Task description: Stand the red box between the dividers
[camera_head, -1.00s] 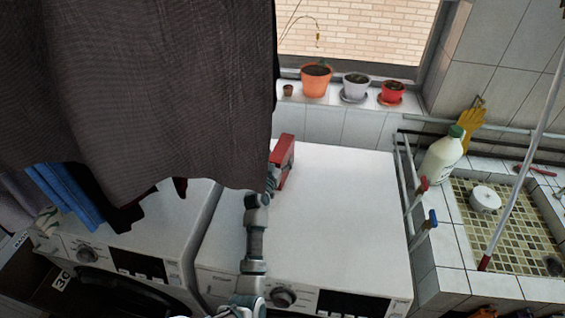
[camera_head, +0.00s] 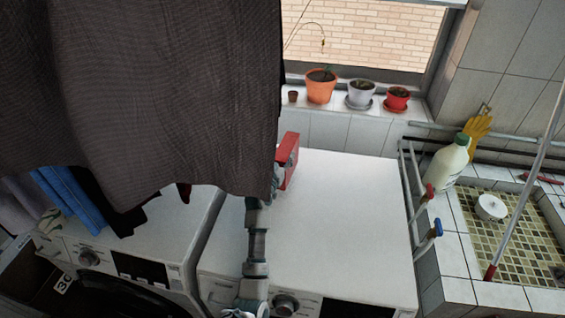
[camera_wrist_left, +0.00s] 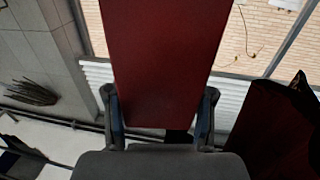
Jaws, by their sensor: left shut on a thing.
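The red box (camera_head: 288,160) shows in the head view at the right edge of the hanging dark cloth, over the back left of the white washing machine. My left gripper (camera_head: 276,182) is shut on it; the cloth partly hides the gripper and perhaps some of the box. In the left wrist view the red box (camera_wrist_left: 165,60) stands out large and upright between the two fingers of my left gripper (camera_wrist_left: 160,112). I cannot make out any dividers in either view. My right gripper is not in view.
A dark cloth (camera_head: 150,90) hangs over the left half and hides much behind it. The washing machine top (camera_head: 350,220) is clear right of my arm. Potted plants line the windowsill. A white bottle (camera_head: 447,162) and a tiled sink (camera_head: 520,235) are at the right.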

